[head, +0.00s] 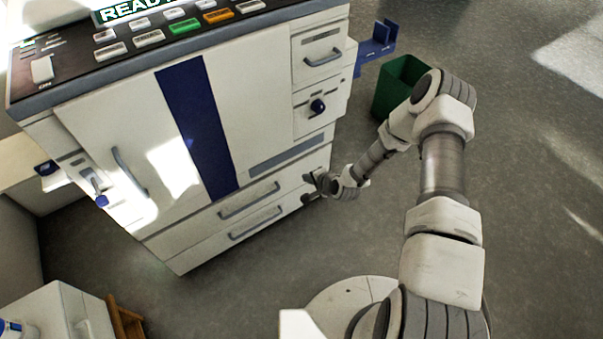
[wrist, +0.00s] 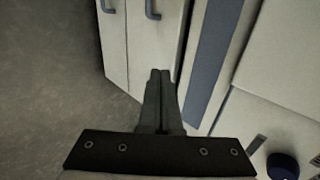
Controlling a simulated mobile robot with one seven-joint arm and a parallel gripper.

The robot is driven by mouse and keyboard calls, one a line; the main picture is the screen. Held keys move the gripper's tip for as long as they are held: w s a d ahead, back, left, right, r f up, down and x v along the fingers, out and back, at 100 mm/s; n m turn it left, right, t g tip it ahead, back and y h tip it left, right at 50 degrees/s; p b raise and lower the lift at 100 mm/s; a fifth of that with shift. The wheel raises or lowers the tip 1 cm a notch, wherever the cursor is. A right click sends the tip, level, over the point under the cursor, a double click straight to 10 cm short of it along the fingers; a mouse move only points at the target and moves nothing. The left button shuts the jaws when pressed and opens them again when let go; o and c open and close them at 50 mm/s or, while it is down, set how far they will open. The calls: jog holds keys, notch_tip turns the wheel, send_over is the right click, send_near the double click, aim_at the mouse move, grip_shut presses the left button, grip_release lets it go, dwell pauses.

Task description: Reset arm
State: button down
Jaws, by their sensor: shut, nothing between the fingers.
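My gripper (head: 308,188) is at the end of my extended arm, close in front of the lower right drawers of a large white machine in the head view. In the wrist view my gripper (wrist: 160,74) shows two dark fingers side by side, closed with nothing between them. The fingers point toward the machine's pale drawer fronts (wrist: 150,50). I cannot tell whether the fingertips touch the machine.
The white copier-like machine (head: 255,85) has drawer handles (head: 250,201), a blue stripe and a button panel. A green bin (head: 389,92) stands beyond my arm. A white cabinet (head: 60,310) is at the lower left. Grey floor (head: 540,190) is open on the right.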

jog(key=shift+p+v, duration=0.3)
jog(key=shift+v, duration=1.1)
